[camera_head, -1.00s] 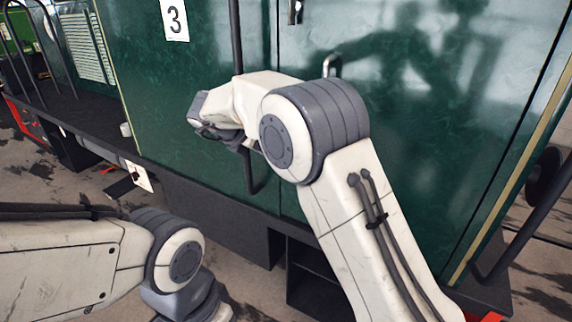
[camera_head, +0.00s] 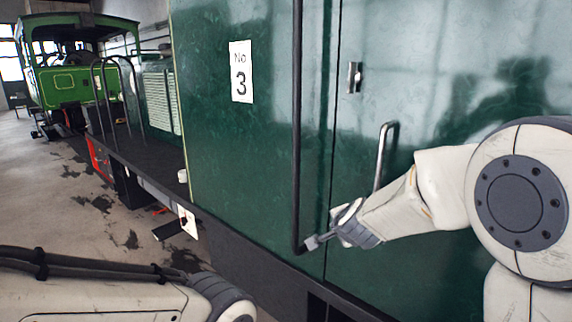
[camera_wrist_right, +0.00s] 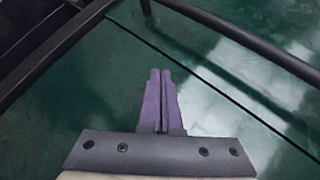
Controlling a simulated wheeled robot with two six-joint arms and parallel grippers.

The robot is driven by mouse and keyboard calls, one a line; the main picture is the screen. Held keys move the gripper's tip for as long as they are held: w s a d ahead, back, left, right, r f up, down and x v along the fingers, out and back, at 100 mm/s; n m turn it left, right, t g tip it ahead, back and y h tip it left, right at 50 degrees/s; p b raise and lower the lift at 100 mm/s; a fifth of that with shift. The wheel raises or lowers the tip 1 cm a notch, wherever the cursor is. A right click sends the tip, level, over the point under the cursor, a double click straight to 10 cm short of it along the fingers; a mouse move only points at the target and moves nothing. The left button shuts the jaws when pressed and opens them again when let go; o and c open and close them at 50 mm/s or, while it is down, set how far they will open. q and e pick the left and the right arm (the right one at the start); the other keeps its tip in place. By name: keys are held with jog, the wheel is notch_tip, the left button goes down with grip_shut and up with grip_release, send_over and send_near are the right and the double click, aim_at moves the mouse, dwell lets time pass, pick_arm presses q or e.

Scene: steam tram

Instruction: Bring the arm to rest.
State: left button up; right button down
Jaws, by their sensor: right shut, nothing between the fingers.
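My right arm reaches in from the right in the head view. Its right gripper (camera_head: 318,241) is low in front of the green tram side (camera_head: 235,150), close to the lower end of a long dark handrail (camera_head: 297,130). I cannot tell whether it touches the rail. In the right wrist view the two purple fingers of the right gripper (camera_wrist_right: 160,72) lie together with nothing between them, over the green panel (camera_wrist_right: 85,110). My left arm shows at the lower left of the head view; its gripper is out of the picture.
A bright metal handle (camera_head: 383,155) and a small latch (camera_head: 354,77) are on the green panel. A "No 3" plate (camera_head: 241,71) is to their left. A dark running board (camera_head: 150,165) leads to a lighter green cab (camera_head: 68,87). Bare floor (camera_head: 45,190) is at left.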

jog(key=s+d+f+n+g, duration=0.25)
jog(key=s+f+n, duration=0.2)
jog(key=s, duration=0.35)
jog(key=s+d+f+n+g, duration=0.25)
jog(key=s+f+n, duration=0.2)
jog(key=s, duration=0.35)
jog(key=s+d+f+n+g, duration=0.1)
jog(key=s+f+n+g, duration=0.3)
jog(key=s, duration=0.4)
pick_arm(q)
notch_tip(320, 180, down, 2)
jog(key=shift+f+b, duration=0.15)
jog(key=shift+b, duration=1)
pick_arm(e)
jog(key=s+a+r+n+g, duration=0.1)
jog(key=s+a+r+n, duration=0.2)
jog(key=s+a+n, duration=0.5)
jog(key=s+a, duration=0.5)
jog(key=shift+s+a+r+g+y, duration=0.2)
jog(key=shift+a+r+g+y, duration=0.05)
jog(key=shift+r+g+y, duration=0.15)
pick_arm(q)
jog(key=shift+c, duration=0.3)
pick_arm(e)
jog(key=c, duration=1.5)
grip_release()
jog(key=shift+c, duration=0.2)
